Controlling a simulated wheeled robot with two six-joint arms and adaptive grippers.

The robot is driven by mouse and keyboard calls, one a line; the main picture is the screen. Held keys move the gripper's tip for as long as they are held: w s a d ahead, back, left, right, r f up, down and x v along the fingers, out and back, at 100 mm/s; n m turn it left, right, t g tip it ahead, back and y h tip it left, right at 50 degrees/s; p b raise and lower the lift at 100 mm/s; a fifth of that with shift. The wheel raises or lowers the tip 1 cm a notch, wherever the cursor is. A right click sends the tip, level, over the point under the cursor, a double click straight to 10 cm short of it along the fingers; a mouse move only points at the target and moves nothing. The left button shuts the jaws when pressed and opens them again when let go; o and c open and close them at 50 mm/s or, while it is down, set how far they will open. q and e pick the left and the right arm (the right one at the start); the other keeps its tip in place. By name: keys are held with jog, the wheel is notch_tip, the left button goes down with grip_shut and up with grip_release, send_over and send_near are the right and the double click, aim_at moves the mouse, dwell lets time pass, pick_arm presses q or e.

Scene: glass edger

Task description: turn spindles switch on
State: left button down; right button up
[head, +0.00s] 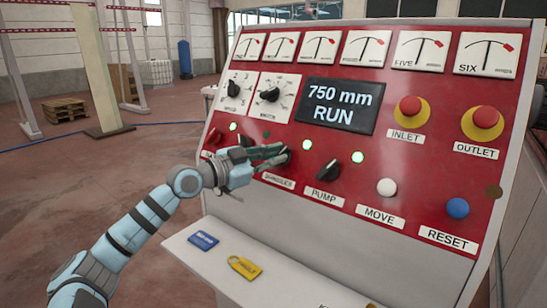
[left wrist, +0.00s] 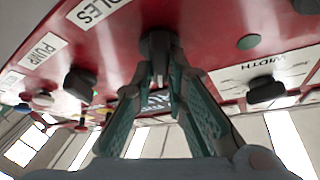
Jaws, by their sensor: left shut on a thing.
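The spindles switch (head: 283,159) is a black rotary knob on the red panel, above the SPINDLES label (head: 279,180). My left gripper (head: 272,154) is at this knob, its fingers partly covering it in the head view. In the left wrist view, the two green-grey fingers (left wrist: 160,75) close together on the black knob (left wrist: 158,43). My right gripper is not in view.
The pump knob (head: 328,170) stands close to the right. A white MOVE button (head: 387,187), blue RESET button (head: 458,208) and two red stop buttons lie farther right. The display (head: 338,106) reads 750 mm RUN.

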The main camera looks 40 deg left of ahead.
pick_arm(q)
jog(key=c, duration=1.6)
grip_release()
jog(key=shift+w+f, duration=0.1)
notch_tip(320, 180, up, 10)
